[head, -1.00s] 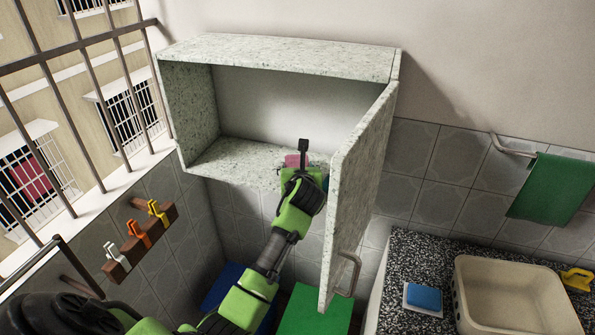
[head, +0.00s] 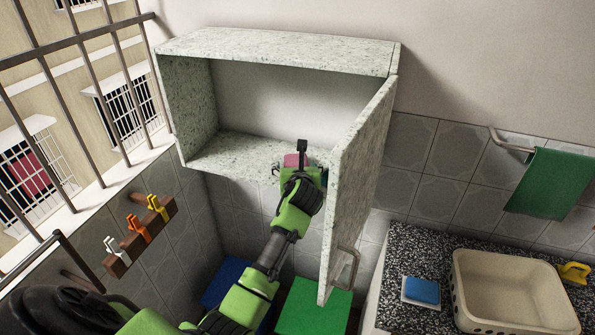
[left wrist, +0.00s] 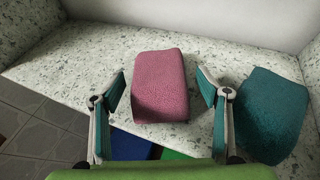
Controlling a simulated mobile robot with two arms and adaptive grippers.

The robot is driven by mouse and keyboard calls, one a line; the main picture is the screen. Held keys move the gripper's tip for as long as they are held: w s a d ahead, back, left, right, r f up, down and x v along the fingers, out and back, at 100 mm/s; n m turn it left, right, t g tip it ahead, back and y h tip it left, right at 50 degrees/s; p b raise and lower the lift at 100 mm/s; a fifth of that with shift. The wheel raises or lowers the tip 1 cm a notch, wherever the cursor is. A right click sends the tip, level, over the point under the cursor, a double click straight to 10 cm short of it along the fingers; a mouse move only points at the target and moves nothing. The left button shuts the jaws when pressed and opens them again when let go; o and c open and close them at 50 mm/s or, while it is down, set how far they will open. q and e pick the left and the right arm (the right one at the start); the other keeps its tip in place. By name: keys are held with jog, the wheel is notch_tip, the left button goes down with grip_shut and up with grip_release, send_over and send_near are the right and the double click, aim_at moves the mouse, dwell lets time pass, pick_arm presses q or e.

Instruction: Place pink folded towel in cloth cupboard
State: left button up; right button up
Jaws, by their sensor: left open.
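The pink folded towel (left wrist: 158,85) lies flat on the speckled cupboard's (head: 172,105) floor, near its front edge. It also shows as a small pink patch in the head view (head: 292,160), mostly hidden by my left gripper. My left gripper (left wrist: 163,84) is open, with one finger on each side of the towel and visible gaps between. In the head view my left gripper (head: 294,168) reaches into the cupboard's front opening. A teal folded towel (left wrist: 272,112) lies to the right of the pink one. My right gripper is not in view.
The cupboard door (head: 362,170) stands open close to the right of my left arm. A window grille (head: 70,90) and a peg rack (head: 140,240) are on the left. The cupboard's left side is clear.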

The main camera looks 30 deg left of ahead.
pick_arm(q)
jog(key=b+v, duration=0.1)
jog(key=v, duration=1.1)
